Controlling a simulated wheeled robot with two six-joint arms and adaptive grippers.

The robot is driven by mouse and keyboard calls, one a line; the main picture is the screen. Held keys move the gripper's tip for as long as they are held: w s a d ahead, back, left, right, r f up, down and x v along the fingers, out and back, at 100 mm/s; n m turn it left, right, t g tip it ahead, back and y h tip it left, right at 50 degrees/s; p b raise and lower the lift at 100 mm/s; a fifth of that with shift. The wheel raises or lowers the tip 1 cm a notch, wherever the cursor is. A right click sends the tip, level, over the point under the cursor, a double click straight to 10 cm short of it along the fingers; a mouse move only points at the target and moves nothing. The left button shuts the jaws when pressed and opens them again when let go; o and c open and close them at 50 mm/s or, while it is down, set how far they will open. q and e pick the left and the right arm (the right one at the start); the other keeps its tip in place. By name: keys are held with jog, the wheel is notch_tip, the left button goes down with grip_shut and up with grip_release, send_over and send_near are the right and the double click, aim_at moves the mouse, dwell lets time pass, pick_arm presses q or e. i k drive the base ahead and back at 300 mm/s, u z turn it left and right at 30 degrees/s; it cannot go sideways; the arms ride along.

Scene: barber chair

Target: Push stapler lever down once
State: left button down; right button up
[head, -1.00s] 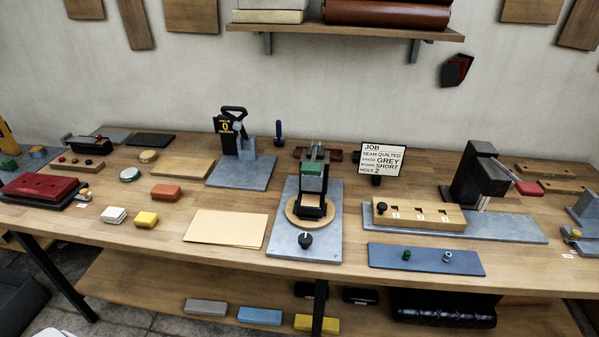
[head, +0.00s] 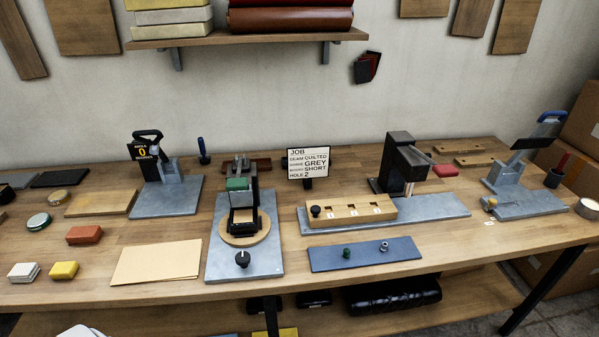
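Several lever-type bench tools stand on the wooden workbench, and I cannot tell for sure which is the stapler. A device with a black loop handle (head: 148,135) and a black "0" display (head: 143,152) stands at the left. A black-framed device with a green block (head: 237,184) sits on a round wooden disc in the centre. A black press (head: 403,158) with a red handle (head: 445,171) stands right of centre. Neither gripper shows.
A job sign (head: 309,163) stands behind the centre. A wooden slot block (head: 352,211) and a blue mat (head: 364,254) lie in front of the press. Tan sheets (head: 156,262) lie at the front left. A shelf (head: 246,38) hangs above; brown boxes (head: 578,140) stand at the right.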

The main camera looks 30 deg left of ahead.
aim_at(238, 182)
jog(key=z, duration=0.95)
jog(key=i, duration=1.25)
jog(key=u, duration=2.5)
jog(key=i, duration=0.15)
jog(key=z, duration=0.1)
